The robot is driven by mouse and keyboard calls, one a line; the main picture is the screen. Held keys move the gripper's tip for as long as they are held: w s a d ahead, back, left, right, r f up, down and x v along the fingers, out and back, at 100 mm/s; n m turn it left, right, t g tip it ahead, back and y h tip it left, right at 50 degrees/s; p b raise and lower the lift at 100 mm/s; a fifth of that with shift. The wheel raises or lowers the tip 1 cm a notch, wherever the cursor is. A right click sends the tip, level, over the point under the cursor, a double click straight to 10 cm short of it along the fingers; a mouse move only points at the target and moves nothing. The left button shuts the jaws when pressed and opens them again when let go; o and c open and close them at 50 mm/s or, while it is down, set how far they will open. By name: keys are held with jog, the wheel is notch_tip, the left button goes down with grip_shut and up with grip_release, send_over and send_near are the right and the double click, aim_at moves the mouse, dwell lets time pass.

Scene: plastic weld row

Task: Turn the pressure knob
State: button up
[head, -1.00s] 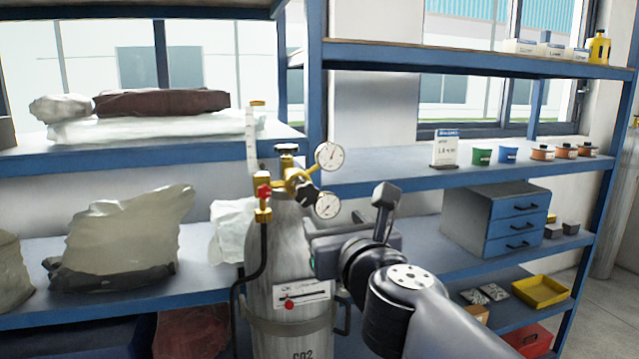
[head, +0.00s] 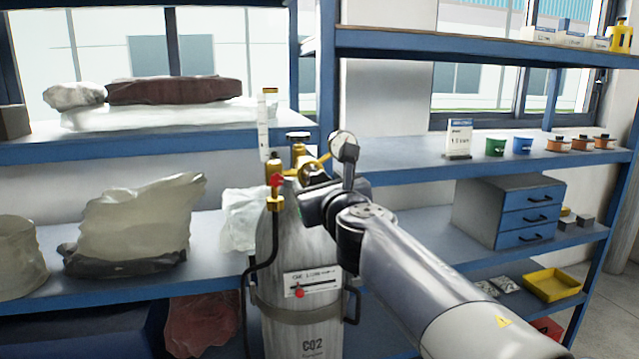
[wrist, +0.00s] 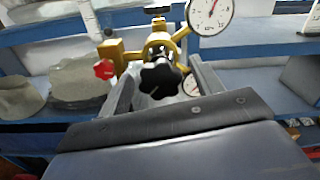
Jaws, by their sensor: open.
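The pressure knob (wrist: 162,77) is a black lobed knob on the front of the brass regulator (wrist: 118,50), seen in the wrist view. My gripper (wrist: 164,82) is open, with one finger on each side of the knob; I cannot tell if either finger touches it. In the head view my gripper (head: 312,184) is at the regulator (head: 312,164), and my wrist hides the knob there. The grey CO2 cylinder (head: 300,250) stands upright below. One gauge (wrist: 210,14) shows whole; a lower gauge (wrist: 192,86) is partly hidden by the right finger.
A red knob (wrist: 104,69) sits left of the black one, above a black hose (head: 272,245). A clear flow tube (head: 268,125) rises at the left. Blue shelves (head: 420,167) with bags, cups and a drawer unit (head: 510,208) stand behind.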

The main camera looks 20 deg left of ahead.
jog(key=shift+w+a, duration=0.15)
jog(key=shift+w, duration=0.05)
jog(key=shift+c, duration=0.4)
jog(key=c, duration=0.9)
